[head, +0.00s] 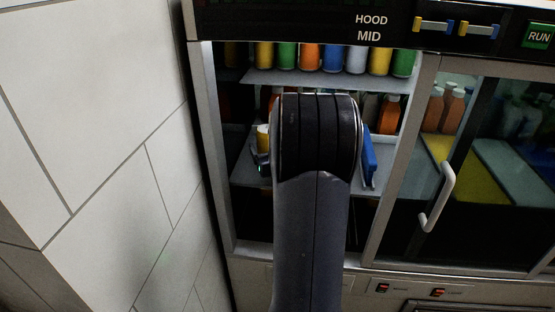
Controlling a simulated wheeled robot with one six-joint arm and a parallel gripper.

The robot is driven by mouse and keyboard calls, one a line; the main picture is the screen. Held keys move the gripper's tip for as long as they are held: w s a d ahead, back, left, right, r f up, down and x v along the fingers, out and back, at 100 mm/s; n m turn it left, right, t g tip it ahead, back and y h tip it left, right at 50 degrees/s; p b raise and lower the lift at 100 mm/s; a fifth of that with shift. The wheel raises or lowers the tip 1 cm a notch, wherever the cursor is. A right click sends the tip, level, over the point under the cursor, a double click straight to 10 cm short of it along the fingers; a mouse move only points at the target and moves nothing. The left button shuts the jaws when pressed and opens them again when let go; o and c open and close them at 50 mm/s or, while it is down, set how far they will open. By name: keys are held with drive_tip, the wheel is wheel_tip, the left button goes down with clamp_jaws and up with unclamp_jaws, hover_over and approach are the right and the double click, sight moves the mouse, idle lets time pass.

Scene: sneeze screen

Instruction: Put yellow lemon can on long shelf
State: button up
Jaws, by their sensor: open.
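The cabinet's upper shelf (325,82) holds a row of colored cans, with a yellow can (264,55) near its left end and another yellow can (380,61) near its right end. A yellow can with a pale top (263,137) shows at the lower shelf level, just left of my arm. My gripper (261,163) is mostly hidden behind my arm. A small part of it shows just below that can. It is open. I cannot tell whether it touches the can. No lemon label is readable.
The lower shelf (245,176) also holds orange bottles (389,114). A blue upright piece (369,158) shows right of my arm. A glass door with a white handle (438,196) covers the right section. A tiled wall (90,110) stands close on the left.

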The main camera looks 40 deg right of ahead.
drive_tip(key=v, duration=0.8)
drive_tip(key=shift+s, duration=0.1)
drive_tip(key=x, duration=1.2)
drive_tip(key=shift+f, duration=0.2)
drive_tip(key=shift+r, duration=0.65)
drive_tip(key=shift+a+r, duration=0.1)
drive_tip(key=shift+r, duration=0.55)
drive_tip(key=shift+f, duration=0.1)
